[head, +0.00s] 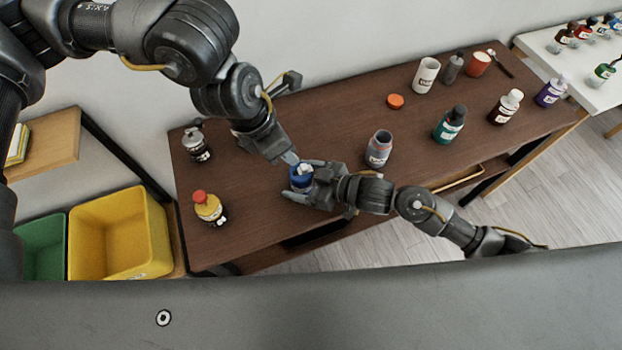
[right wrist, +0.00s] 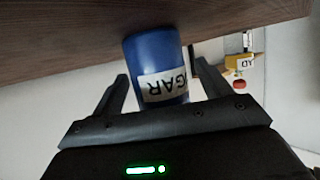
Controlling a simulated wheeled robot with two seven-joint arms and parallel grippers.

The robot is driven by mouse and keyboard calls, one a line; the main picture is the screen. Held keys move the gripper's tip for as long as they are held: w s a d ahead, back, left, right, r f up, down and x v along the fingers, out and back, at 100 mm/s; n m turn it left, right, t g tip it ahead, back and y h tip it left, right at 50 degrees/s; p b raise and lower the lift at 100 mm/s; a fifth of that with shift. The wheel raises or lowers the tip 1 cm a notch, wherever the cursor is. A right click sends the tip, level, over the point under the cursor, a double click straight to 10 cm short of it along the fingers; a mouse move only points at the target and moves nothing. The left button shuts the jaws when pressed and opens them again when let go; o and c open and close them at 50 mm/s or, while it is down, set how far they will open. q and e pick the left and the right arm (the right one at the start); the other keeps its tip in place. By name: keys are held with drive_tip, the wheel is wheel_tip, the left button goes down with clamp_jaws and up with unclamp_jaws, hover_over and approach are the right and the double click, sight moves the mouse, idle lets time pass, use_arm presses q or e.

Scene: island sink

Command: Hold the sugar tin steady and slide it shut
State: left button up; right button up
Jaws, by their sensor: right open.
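The blue sugar tin (head: 300,184) stands near the front edge of the brown table in the head view. In the right wrist view the tin (right wrist: 158,62) shows a white label reading "GAR", turned upside down. My right gripper (head: 300,181) is open, with one finger on each side of the tin; the right wrist view shows gaps between the fingers (right wrist: 165,88) and the tin. My left gripper (head: 291,158) points down at the tin's top from above; whether it touches is unclear. Its jaws are too small to judge. The lid's position is hard to tell.
A yellow bottle with a red cap (head: 208,208) and a silver-topped jar (head: 196,145) stand left. A grey-red jar (head: 379,149) and a teal bottle (head: 449,124) stand right, with more bottles beyond. An orange lid (head: 396,101) lies behind. Bare tabletop (head: 245,215) lies front left.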

drive_tip(key=c, duration=1.1)
idle(0.6)
